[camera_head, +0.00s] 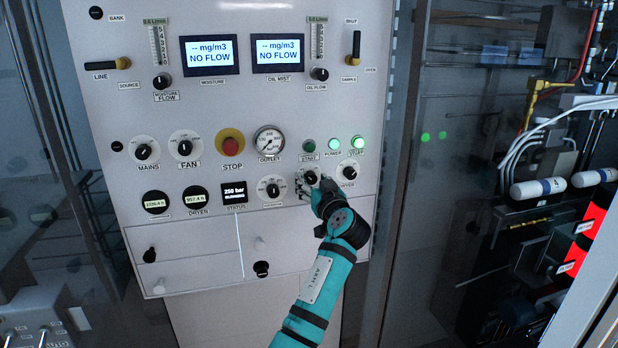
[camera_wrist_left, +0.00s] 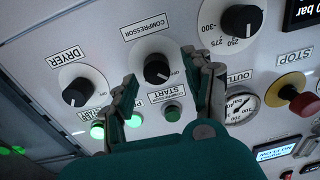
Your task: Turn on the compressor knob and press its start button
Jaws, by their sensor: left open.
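The compressor knob (camera_head: 310,177) is a black dial on a white disc in the panel's lower row. The left wrist view shows it (camera_wrist_left: 157,72) under its COMPRESSOR label. My left gripper (camera_head: 313,187) is at this knob, open, with one finger on either side of it in the left wrist view (camera_wrist_left: 168,88). I cannot tell whether either finger touches it. The start button (camera_head: 309,146), dark green and unlit, sits directly above the knob in the head view. It also shows between the fingers in the left wrist view (camera_wrist_left: 172,113). My right gripper is not in view.
A lit POWER lamp (camera_head: 334,144) and another lit START button (camera_head: 358,142) sit to the right. The dryer knob (camera_head: 348,172) is close beside the gripper. The red STOP button (camera_head: 231,146) and outlet gauge (camera_head: 269,140) are to the left.

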